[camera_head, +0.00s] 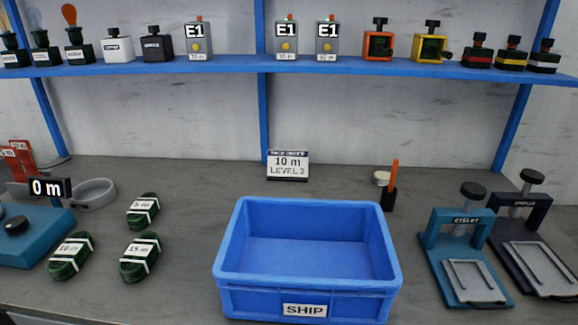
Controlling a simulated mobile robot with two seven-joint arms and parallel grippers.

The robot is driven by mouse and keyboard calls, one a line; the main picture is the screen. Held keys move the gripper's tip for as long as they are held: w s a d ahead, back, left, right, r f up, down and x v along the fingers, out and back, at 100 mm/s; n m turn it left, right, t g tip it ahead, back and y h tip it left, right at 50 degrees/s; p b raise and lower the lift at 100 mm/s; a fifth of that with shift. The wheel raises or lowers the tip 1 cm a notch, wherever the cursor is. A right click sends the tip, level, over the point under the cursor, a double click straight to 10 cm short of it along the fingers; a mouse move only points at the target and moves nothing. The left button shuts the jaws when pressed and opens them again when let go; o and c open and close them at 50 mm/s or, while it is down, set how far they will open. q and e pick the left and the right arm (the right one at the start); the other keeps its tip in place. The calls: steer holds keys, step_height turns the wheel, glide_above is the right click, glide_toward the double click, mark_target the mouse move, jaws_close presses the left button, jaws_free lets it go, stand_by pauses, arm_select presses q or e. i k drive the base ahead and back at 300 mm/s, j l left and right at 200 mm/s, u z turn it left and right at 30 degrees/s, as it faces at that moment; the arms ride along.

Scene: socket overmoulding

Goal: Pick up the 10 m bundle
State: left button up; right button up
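The 10 m bundle (71,256) is a dark green coil with white bands and a "10 m" label. It lies on the grey bench at the front left, beside the blue device. A similar bundle labelled 15 m (140,257) lies to its right. Another green bundle (143,211), with a label that seems to read 5 m, lies behind them. Neither of my grippers shows in the head view.
An empty blue SHIP bin (306,308) stands front centre. A "10 m LEVEL 3" card (288,165) stands behind it. A blue device with a "0 m" display (50,188) and a grey ring (92,193) are at left. Two presses (465,245) (522,235) stand right. A blue shelf (230,64) spans above.

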mark_target(67, 261)
steer(key=u, duration=1.55)
